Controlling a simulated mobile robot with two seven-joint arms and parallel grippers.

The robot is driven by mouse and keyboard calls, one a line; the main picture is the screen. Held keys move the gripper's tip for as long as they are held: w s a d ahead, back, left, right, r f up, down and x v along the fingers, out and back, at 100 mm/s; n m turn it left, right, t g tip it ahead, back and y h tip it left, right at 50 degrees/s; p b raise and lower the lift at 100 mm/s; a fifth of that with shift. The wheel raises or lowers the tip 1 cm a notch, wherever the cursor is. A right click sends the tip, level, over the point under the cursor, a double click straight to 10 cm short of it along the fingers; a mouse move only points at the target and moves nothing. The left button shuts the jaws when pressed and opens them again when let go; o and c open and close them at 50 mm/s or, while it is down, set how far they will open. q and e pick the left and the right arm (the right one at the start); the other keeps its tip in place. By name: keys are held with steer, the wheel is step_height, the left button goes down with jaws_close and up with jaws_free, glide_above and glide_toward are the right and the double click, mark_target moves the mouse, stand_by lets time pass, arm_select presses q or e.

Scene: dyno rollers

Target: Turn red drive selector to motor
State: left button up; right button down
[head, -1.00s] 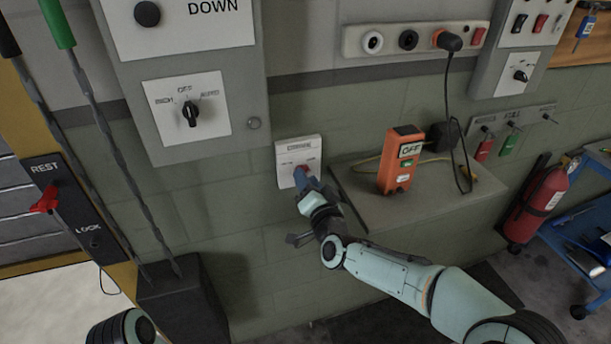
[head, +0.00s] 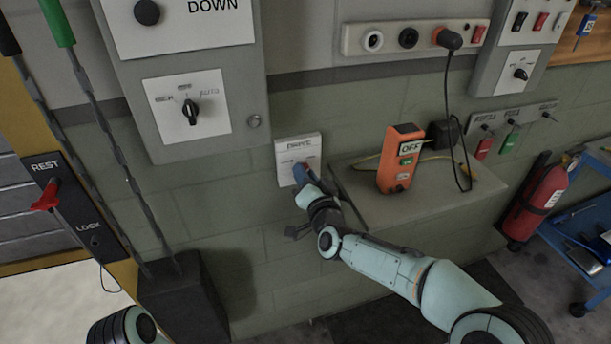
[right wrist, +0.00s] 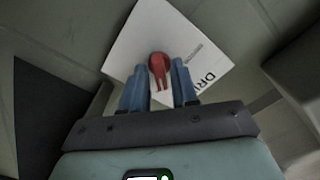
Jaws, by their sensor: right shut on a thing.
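The white drive plate (head: 296,146) is fixed to the green wall left of the small shelf. It also shows in the right wrist view (right wrist: 128,48), tilted, with part of its "DRIVE" lettering readable. The red drive selector (right wrist: 159,68) sits on this plate. My right gripper (head: 302,174) is at the plate with its blue fingers on either side of the selector, shut on it. In the head view the gripper mostly hides the selector. Which label the selector points to cannot be read. My left gripper is not in view.
An orange box marked OFF (head: 402,160) stands on the shelf (head: 440,200) right of the plate, with a cable beside it. A grey panel with a black knob (head: 190,112) is up left. A red extinguisher (head: 540,203) stands at right.

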steer(key=n, duration=1.7)
steer(key=shift+a+p, duration=0.2)
steer(key=shift+p, duration=0.1)
steer(key=shift+n, duration=0.3)
steer(key=c, duration=1.2)
jaws_free()
steer(key=shift+o, duration=0.2)
steer(key=shift+s, duration=0.1)
